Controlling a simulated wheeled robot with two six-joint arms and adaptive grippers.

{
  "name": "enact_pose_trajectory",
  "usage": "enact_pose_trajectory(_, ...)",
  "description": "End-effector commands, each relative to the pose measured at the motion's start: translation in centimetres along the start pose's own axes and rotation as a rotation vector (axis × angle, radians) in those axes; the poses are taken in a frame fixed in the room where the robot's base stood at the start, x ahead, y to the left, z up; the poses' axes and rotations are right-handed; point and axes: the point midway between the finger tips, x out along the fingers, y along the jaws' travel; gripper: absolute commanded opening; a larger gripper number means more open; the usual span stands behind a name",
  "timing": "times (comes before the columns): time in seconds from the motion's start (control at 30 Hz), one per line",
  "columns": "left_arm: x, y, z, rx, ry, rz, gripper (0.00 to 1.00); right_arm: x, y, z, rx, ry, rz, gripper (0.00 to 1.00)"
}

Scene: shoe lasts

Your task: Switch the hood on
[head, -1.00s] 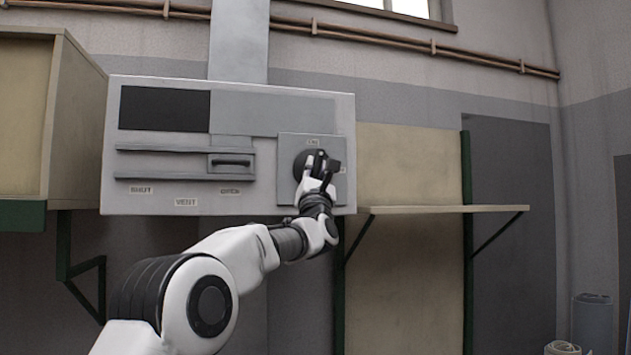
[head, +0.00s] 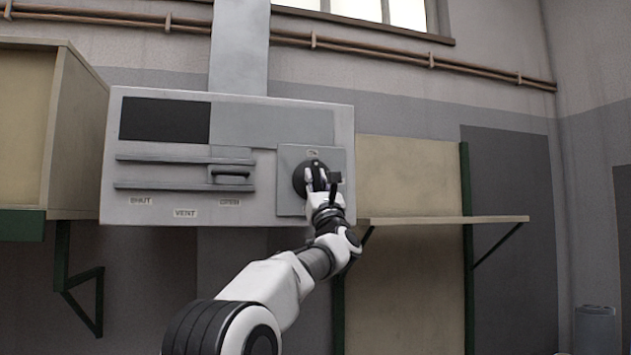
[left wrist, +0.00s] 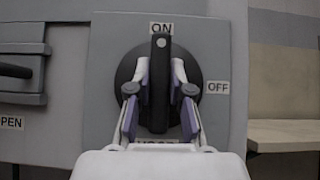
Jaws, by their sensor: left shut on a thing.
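The hood's control box (head: 150,207) hangs on the wall, with a square plate (head: 288,202) at its right end. On the plate is a round dark rotary switch (head: 300,180) with a black bar handle (left wrist: 160,85). In the left wrist view the handle stands upright, its pale dot at the top just under the ON label (left wrist: 161,28). The OFF label (left wrist: 218,87) is to the right. My left gripper (left wrist: 160,92) is shut on the handle, one finger on each side; it also shows in the head view (head: 316,182). My right gripper is not in view.
A slider handle (head: 231,171) sits on rails left of the switch, above the OPEN label, with SHUT and VENT labels further left. A shelf (head: 450,219) juts out at the right, and a cabinet (head: 75,135) stands at the left.

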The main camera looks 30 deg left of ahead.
Motion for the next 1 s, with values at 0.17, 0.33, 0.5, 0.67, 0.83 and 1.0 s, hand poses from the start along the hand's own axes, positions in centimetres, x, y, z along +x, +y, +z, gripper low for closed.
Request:
enact_pose_trajectory(0.17,0.0,0.0,0.0,0.0,0.0,-0.001,0.45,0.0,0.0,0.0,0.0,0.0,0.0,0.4)
enact_pose_trajectory(0.33,0.0,0.0,0.0,0.001,0.001,-0.001,0.45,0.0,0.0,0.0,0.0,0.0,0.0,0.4)
enact_pose_trajectory(0.5,-0.3,0.0,-0.1,0.001,0.001,-0.001,0.45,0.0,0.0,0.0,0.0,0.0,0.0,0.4)
enact_pose_trajectory(0.67,-1.8,-0.1,0.0,0.001,0.003,-0.003,0.45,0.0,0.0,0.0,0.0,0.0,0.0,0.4)
enact_pose_trajectory(0.83,-5.2,0.0,0.1,0.003,0.002,-0.005,0.45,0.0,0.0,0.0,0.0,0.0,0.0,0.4)
enact_pose_trajectory(1.0,-9.3,-0.1,0.1,0.002,0.001,-0.005,0.45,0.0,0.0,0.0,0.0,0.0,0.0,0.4)
